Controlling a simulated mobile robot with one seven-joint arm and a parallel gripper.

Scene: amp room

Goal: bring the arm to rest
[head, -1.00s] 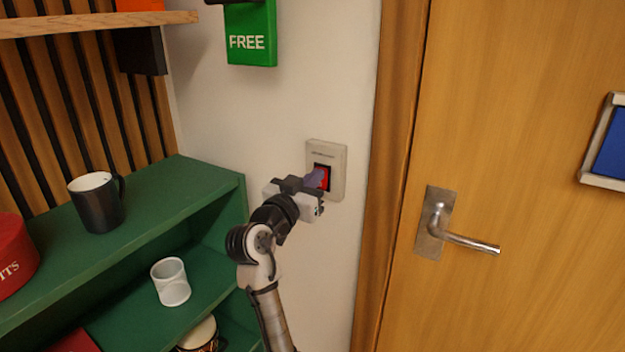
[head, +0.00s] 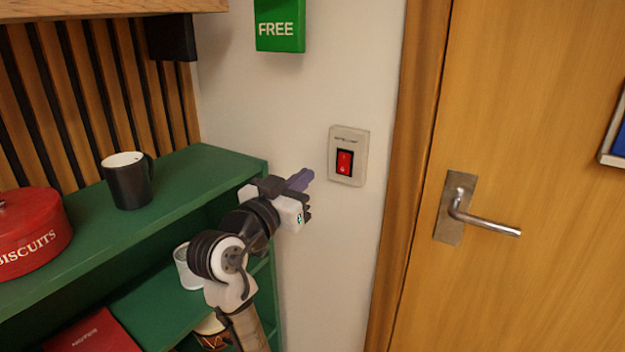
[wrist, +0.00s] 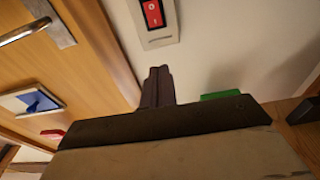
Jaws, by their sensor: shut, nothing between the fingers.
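My gripper (head: 300,180) is shut and empty. It is in front of the white wall, just left of the wall switch and apart from it. The switch is a pale plate (head: 361,159) with a red rocker (head: 344,163). In the wrist view the closed fingers (wrist: 158,86) point toward the wall, and the red rocker (wrist: 153,14) shows beyond them at the top. My arm comes up from the bottom of the head view, in front of the green shelf's right end.
The green shelf (head: 190,165) at left holds a black mug (head: 128,182), a red biscuit tin (head: 32,235) and, lower, a white cup (head: 184,268) partly hidden by my arm. A wooden door with a metal handle (head: 485,226) is at right. A green FREE sign (head: 280,28) hangs above.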

